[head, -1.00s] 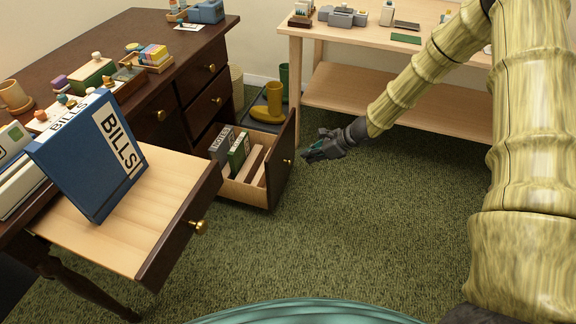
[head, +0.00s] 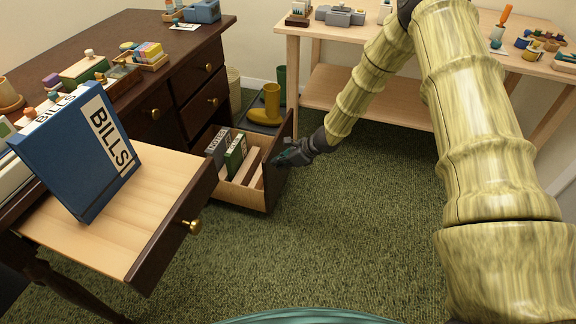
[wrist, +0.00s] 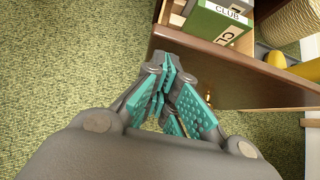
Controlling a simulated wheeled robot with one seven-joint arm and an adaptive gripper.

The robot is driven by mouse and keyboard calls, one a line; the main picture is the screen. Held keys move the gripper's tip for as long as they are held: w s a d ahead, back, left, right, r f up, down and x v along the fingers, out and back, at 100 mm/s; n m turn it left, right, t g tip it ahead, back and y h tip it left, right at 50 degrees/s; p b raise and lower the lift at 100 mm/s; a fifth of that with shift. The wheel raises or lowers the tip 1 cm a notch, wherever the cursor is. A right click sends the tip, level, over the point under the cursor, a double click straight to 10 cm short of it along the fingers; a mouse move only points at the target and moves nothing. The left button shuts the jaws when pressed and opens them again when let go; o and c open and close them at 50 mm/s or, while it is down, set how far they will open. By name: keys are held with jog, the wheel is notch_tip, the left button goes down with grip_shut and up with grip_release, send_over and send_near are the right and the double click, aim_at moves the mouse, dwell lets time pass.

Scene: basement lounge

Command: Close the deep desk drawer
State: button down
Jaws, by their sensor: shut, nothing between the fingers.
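The deep desk drawer (head: 236,193) is the bottom one on the right side of the dark wooden desk (head: 150,50). It is pulled out and holds a dark book, a green book (head: 236,155) and light wooden dividers. My gripper (head: 282,160) is shut and empty, at the outer face of the drawer front. In the wrist view my gripper (wrist: 172,80) points at the dark drawer front (wrist: 215,62), with the green book (wrist: 222,18) behind it. I cannot tell whether the fingertips touch it. The drawer's knob is mostly hidden by my gripper in the head view.
Yellow boots (head: 271,100) stand behind the deep drawer. A light workbench (head: 340,85) is at the back. The green carpet (head: 350,230) in front is clear.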

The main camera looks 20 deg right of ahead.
jog(key=shift+w+a, duration=0.2)
jog(key=shift+a, duration=0.15)
jog(key=shift+a, duration=0.1)
